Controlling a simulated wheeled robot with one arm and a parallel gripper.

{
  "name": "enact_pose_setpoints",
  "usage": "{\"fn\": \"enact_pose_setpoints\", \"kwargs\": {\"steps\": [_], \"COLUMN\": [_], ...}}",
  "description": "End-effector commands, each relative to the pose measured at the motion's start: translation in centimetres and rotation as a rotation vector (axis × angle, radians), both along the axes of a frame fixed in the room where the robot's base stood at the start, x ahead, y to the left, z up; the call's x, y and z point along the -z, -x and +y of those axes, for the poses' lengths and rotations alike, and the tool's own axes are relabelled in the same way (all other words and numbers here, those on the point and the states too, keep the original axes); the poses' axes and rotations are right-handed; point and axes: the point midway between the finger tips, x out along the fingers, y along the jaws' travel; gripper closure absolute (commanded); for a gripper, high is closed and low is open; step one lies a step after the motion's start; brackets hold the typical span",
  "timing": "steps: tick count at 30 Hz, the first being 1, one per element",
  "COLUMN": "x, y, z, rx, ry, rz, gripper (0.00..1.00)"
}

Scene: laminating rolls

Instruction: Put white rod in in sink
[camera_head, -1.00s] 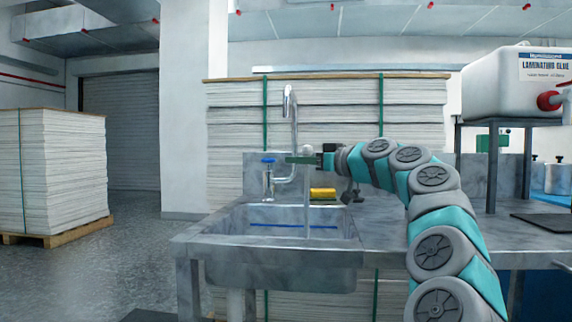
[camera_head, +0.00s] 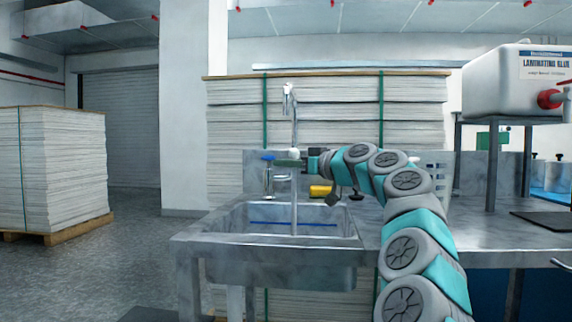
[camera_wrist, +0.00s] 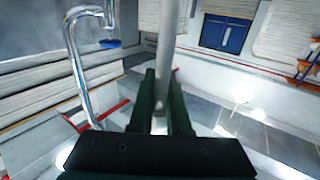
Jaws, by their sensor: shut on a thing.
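The white rod (camera_head: 294,205) hangs upright from my gripper (camera_head: 291,162). In the head view its lower end overlaps the inside of the metal sink (camera_head: 280,272). I cannot tell how deep the tip is in the basin.
A tall chrome faucet (camera_head: 289,100) stands behind the rod, with a blue-handled tap (camera_head: 268,157) to its left. A laminating glue canister (camera_head: 510,85) stands on a raised stand at right.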

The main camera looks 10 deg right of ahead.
Motion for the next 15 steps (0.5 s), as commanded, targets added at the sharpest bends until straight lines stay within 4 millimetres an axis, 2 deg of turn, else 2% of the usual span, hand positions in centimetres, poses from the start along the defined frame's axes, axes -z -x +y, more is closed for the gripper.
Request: {"fn": "enact_pose_setpoints", "kwargs": {"steps": [10, 11, 15], "x": [0.34, 0.19, 0.14], "y": [0.02, 0.02, 0.03], "z": [-0.04, -0.04, -0.05], "rx": [0.001, 0.001, 0.001], "ry": [0.000, 0.000, 0.000], "rz": [-0.001, -0.001, -0.001], "gripper": [1.00, 0.82, 0.66]}}
